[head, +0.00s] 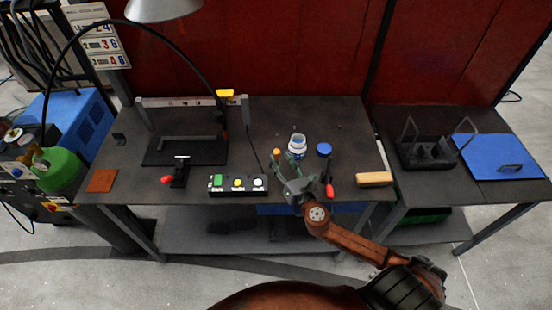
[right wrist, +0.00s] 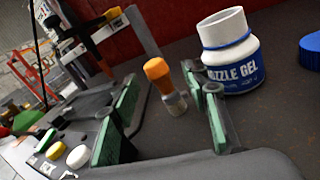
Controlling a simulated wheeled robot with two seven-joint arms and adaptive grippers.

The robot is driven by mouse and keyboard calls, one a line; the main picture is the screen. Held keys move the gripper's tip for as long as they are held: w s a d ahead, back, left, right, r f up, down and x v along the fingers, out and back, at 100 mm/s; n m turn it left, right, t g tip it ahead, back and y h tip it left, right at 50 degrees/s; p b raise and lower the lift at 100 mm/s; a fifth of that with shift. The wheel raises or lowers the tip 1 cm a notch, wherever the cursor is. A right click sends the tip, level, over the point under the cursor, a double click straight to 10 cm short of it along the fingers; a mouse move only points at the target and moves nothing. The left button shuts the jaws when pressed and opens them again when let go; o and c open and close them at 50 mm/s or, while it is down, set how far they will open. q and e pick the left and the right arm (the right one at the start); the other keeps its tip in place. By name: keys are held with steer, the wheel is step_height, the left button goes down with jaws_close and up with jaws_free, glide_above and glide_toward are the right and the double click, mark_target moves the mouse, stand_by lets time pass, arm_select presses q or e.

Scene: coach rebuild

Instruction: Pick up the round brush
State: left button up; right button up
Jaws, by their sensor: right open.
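A small upright piece with an orange top and a pale lower part, which looks like the round brush, stands on the dark bench in the right wrist view (right wrist: 165,84). Its orange top also shows in the head view (head: 277,152). My right gripper (head: 288,161) is low over the bench beside it. In the right wrist view, my right gripper's green-padded fingers (right wrist: 160,110) are spread wide and empty, with the brush beyond and between them. Whether they touch it I cannot tell. My left gripper is in neither view.
A white nozzle gel jar (right wrist: 230,55) stands close to the right finger, with its blue lid (head: 324,149) to the right. A button box (head: 238,184) lies to the left. A wooden block (head: 374,179) and a red-tipped tool (head: 330,191) lie to the right.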

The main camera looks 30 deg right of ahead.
mark_target(278, 157)
steer(key=w, duration=0.3)
steer(key=shift+w+d, duration=0.2)
steer(key=shift+w, duration=0.05)
jaws_close()
